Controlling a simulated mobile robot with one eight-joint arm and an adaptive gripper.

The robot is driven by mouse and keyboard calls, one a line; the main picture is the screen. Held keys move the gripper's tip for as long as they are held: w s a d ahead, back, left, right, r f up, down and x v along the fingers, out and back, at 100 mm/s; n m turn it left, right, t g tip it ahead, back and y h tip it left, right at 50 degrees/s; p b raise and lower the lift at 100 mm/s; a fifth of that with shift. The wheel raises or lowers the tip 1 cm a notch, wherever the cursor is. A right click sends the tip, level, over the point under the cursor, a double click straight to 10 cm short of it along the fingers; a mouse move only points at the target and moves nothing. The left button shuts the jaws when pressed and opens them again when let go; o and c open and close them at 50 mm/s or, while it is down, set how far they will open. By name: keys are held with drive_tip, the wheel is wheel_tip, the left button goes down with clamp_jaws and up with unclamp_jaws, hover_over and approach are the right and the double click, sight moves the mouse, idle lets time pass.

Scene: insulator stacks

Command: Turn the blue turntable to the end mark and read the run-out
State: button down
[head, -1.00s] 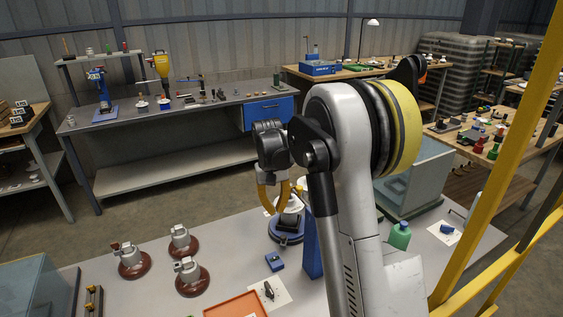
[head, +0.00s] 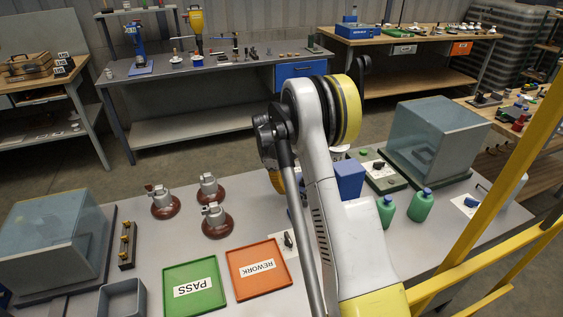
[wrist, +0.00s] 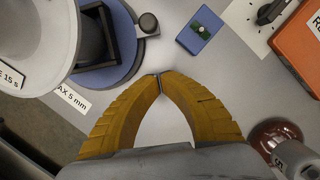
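The blue turntable (wrist: 128,66) is at the upper left of the wrist view, with a grey stack part and a large white disc (wrist: 50,35) over it. A small dark-topped post (wrist: 148,23) stands at its right rim. My gripper (wrist: 158,80) has its yellow fingers bent together, tips meeting, with nothing seen between them. The tips are just below the turntable's right edge; I cannot tell whether they touch it. In the head view my arm hides most of the turntable. No end mark or run-out reading is legible.
A small blue box with a green button (wrist: 198,30) lies right of the turntable. A green PASS tray (head: 195,287) and orange REWORK tray (head: 258,268) lie at the front. Three brown-based insulators (head: 216,220) stand left. A blue bin (head: 349,179) and green bottles (head: 420,205) are right.

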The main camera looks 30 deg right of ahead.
sight(299, 202)
drive_tip(key=s+d, duration=0.1)
drive_tip(key=s+f+b, duration=0.1)
drive_tip(key=s, duration=0.1)
drive_tip(key=shift+d+f, duration=0.15)
drive_tip(key=shift+d, duration=0.25)
drive_tip(key=shift+s+d+b, duration=0.25)
drive_tip(key=shift+s+b, duration=0.05)
drive_tip(key=shift+s, duration=0.05)
drive_tip(key=shift+s+d+r+n+h, duration=0.1)
drive_tip(key=shift+s+d+n+h, duration=0.05)
drive_tip(key=shift+s+n, duration=0.4)
drive_tip(key=shift+s+d+r+n+h, duration=0.1)
drive_tip(key=shift+s+d+n+h, duration=0.05)
drive_tip(key=shift+s+n, duration=0.35)
drive_tip(key=shift+s+d+n+t, duration=0.45)
drive_tip(key=shift+s+n, duration=0.15)
drive_tip(key=shift+n, duration=0.55)
